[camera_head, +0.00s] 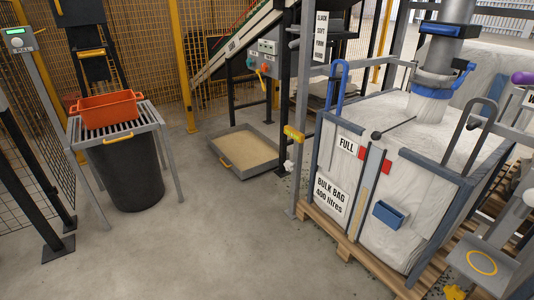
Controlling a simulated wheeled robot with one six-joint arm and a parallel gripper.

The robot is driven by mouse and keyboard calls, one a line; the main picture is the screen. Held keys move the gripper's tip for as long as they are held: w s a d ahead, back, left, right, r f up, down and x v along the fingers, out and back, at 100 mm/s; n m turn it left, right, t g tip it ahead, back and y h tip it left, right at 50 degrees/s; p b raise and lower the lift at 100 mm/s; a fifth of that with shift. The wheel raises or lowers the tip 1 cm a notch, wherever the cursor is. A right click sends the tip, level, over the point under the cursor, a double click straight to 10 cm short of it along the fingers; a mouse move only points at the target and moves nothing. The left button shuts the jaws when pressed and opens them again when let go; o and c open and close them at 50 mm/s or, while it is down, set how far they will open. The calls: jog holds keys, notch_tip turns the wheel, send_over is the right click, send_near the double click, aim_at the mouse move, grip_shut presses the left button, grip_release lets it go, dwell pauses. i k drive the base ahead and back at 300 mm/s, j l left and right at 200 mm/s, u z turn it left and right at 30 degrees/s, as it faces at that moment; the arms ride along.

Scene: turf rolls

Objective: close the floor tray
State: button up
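The floor tray (214,151) is a shallow grey tray lying on the concrete floor, left of centre at mid-depth. It holds a layer of sandy, tan material. A small yellow handle (225,163) is on its front left side. The tray sticks out from beneath the conveyor frame, so its full inside is exposed from above. Its right corner lies close to the black legs of the frame. My gripper is not in view.
A bulk bag (392,227) in a metal frame stands on a wooden pallet at the right. An orange crate (106,109) sits on a rack over a black bin (129,178) at the left. Bare floor (220,235) lies between them, in front of the tray.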

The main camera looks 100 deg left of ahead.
aim_at(249, 152)
jog(key=u, duration=3.4)
jog(key=i+j, duration=0.15)
jog(key=i, duration=0.35)
jog(key=i+j+z, duration=0.1)
jog(key=i, duration=0.35)
jog(key=i+j, duration=0.3)
jog(key=i, duration=0.2)
jog(key=i+j+z, duration=0.1)
jog(key=i, duration=0.35)
jog(key=i+j, duration=0.35)
jog(key=i+j+z, duration=0.1)
jog(key=i+j, duration=0.15)
jog(key=i, duration=0.35)
